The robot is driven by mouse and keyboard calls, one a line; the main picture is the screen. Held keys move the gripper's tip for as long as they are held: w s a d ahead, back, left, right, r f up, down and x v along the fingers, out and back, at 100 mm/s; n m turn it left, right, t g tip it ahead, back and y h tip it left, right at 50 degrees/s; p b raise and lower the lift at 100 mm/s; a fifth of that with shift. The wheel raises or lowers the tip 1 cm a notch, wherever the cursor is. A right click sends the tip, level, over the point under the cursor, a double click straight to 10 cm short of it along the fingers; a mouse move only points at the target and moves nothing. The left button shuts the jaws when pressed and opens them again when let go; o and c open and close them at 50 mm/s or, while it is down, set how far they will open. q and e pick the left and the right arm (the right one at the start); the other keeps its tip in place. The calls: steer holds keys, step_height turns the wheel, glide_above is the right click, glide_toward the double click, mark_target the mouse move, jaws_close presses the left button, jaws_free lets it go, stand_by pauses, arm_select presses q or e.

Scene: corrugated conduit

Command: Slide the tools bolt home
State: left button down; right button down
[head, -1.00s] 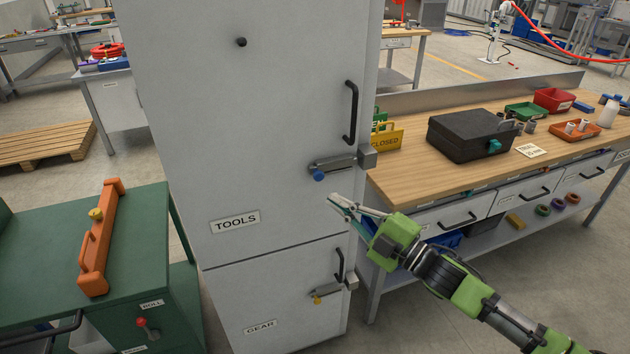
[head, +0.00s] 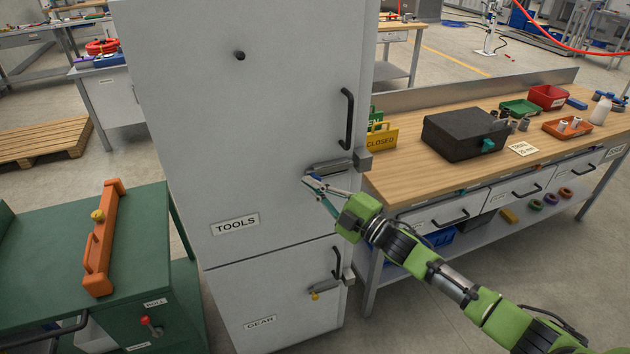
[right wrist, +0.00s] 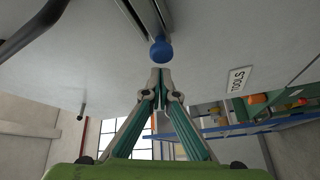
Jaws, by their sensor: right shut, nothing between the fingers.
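The tools bolt (head: 334,167) is a grey sliding bolt on the upper door of the tall grey cabinet (head: 270,90), above the TOOLS label (head: 234,224). Its blue knob (right wrist: 161,50) shows in the right wrist view, just beyond my fingertips and apart from them. In the head view my gripper hides the knob. The catch block (head: 362,159) sits at the door's right edge. My right gripper (head: 306,180) is shut and empty close to the bolt's left end; it also shows in the right wrist view (right wrist: 160,74). My left gripper is out of view.
A black door handle (head: 346,119) stands out above the bolt. The gear bolt with a yellow knob (head: 315,296) is lower on the cabinet. A wooden workbench (head: 400,184) with a black case stands right, and a green cabinet (head: 150,220) left.

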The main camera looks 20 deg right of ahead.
mark_target(332, 172)
steer(key=shift+w+d+f, duration=0.1)
steer(key=shift+d+f, duration=0.1)
steer(key=shift+d, duration=0.2)
steer(key=d+b, duration=0.1)
steer(key=d, duration=0.3)
steer(key=shift+d, duration=0.3)
steer(key=shift+r, duration=0.15)
